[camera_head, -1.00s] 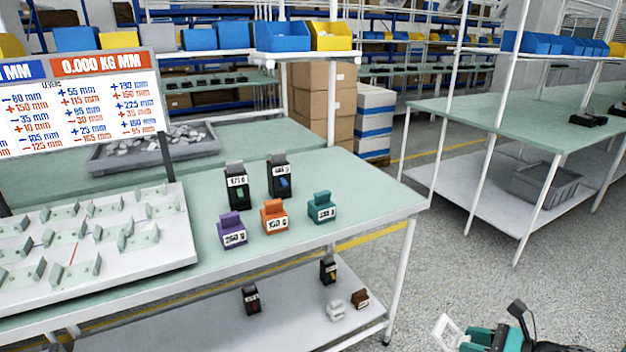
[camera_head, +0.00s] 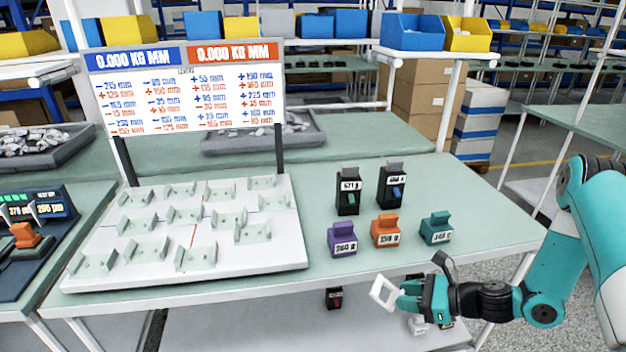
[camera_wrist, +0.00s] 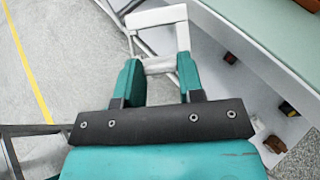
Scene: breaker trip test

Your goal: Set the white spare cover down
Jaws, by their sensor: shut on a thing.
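The white spare cover (camera_head: 381,293) is an open, frame-like white piece. My gripper (camera_head: 402,297) is shut on it and holds it in the air just off the table's front edge. In the wrist view the cover (camera_wrist: 157,16) sticks out past the two teal fingers of my gripper (camera_wrist: 159,70), with its near bar between them. The green tabletop (camera_head: 470,225) has clear room at its right end. The cover touches neither the table nor the floor in view.
Purple (camera_head: 342,243), orange (camera_head: 385,234) and teal (camera_head: 436,231) blocks stand near the front edge, with black breakers (camera_head: 348,193) behind. A white fixture board (camera_head: 285,245) with several clips fills the left. The lower shelf (camera_wrist: 238,78) holds small items.

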